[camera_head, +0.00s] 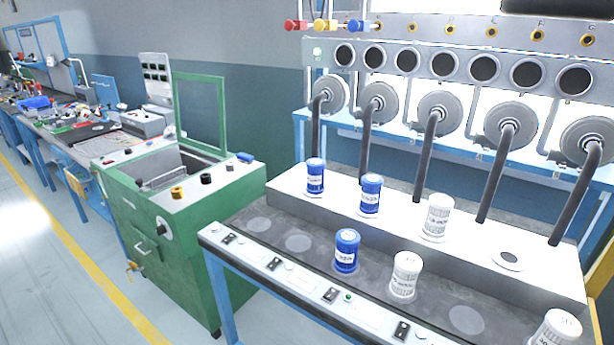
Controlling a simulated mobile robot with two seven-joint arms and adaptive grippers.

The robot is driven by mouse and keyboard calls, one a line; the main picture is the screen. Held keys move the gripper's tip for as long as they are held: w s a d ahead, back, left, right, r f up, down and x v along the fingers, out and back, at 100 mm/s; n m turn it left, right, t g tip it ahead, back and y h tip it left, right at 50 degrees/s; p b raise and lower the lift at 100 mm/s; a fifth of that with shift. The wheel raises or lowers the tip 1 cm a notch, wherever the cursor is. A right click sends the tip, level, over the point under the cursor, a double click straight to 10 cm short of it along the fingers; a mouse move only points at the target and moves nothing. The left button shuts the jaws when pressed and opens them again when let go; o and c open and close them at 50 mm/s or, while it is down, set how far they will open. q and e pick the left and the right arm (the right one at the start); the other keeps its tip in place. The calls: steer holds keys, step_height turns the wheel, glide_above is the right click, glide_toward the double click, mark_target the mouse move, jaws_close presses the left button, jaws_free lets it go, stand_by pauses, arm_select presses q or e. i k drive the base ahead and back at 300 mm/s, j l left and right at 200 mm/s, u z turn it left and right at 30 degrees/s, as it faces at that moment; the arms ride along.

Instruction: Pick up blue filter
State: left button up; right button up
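Three blue filters with white labels stand upright on the bench. One blue filter (346,251) is on the lower dark surface, near the front panel. A second blue filter (315,177) and a third blue filter (371,194) stand on the raised white ledge behind it. White filters stand to the right: one white filter (438,216) on the ledge, another white filter (406,275) on the lower surface, and a white filter (556,328) cut off at the bottom right. Neither of my grippers shows in this view.
Dark hoses (431,155) hang down to the ledge from round grey blowers (439,107). Empty round spots (466,319) mark the lower surface. A green machine (185,260) stands left of the bench (272,263). A cluttered workbench (70,140) is farther left.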

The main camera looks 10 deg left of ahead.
mark_target(316, 166)
steer(key=i+j+u, duration=0.1)
steer(key=i, duration=0.35)
steer(key=i+j+u, duration=0.15)
steer(key=i, duration=0.3)
steer(key=k+j+z, duration=0.1)
steer(key=j+z, duration=0.2)
steer(key=z, duration=0.2)
steer(key=k+j+z, duration=0.2)
steer(key=z, duration=0.3)
steer(key=j, duration=0.05)
